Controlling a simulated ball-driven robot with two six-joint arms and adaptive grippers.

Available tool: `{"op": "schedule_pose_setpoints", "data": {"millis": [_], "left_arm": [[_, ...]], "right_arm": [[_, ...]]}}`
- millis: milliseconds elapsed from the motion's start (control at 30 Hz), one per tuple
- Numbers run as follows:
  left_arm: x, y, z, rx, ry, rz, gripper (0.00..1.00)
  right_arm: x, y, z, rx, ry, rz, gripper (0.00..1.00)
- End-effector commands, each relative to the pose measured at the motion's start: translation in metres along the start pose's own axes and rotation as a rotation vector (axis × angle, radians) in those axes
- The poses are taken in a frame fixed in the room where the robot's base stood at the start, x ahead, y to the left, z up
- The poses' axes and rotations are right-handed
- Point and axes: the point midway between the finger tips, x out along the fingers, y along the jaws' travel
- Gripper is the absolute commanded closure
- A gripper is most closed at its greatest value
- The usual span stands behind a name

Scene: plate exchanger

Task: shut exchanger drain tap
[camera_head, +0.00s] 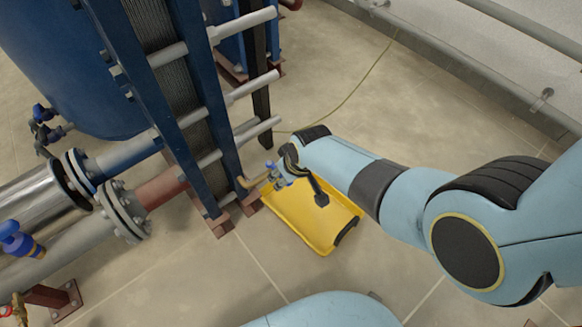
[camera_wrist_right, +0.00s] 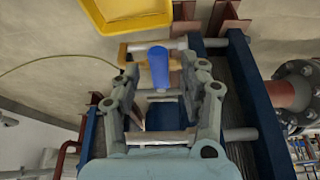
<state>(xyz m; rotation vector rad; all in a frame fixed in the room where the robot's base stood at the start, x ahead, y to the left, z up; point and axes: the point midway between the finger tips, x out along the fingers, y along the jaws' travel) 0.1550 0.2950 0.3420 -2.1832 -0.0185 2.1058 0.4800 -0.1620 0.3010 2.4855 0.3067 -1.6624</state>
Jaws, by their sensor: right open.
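The drain tap shows a blue handle (camera_head: 270,166) on a short brass-coloured pipe (camera_head: 246,182) low on the plate exchanger (camera_head: 183,95). My right gripper (camera_head: 283,178) is at the tap, over the yellow tray. In the right wrist view, the blue handle (camera_wrist_right: 158,66) shows between the two spread fingers of the open right gripper (camera_wrist_right: 167,82), with a visible gap on each side. The brass pipe (camera_wrist_right: 130,50) runs behind it. I cannot tell how deep the handle sits between the fingers. My left gripper is not in view.
The yellow tray (camera_head: 337,232) lies on the floor under the tap. Flanged pipes (camera_head: 120,208) and other blue-handled valves (camera_head: 18,240) are at left. A thin hose (camera_head: 370,75) crosses the floor behind. Bare floor lies front of the tray and back right.

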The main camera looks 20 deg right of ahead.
Motion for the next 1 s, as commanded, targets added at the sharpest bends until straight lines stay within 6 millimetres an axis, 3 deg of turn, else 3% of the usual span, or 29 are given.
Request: {"op": "schedule_pose_setpoints", "data": {"millis": [167, 600, 800, 1000], "left_arm": [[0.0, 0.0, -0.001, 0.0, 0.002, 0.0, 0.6], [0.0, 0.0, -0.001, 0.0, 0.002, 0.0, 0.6], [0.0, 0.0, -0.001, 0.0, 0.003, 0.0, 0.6], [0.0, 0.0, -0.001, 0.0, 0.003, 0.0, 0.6]], "right_arm": [[-0.02, -0.001, 0.001, 0.001, 0.002, 0.0, 0.57], [-0.097, -0.001, 0.001, 0.001, 0.001, 0.0, 0.57], [-0.113, -0.001, 0.001, 0.001, 0.0, 0.0, 0.57], [-0.115, -0.001, 0.001, 0.0, -0.001, -0.001, 0.57]]}}
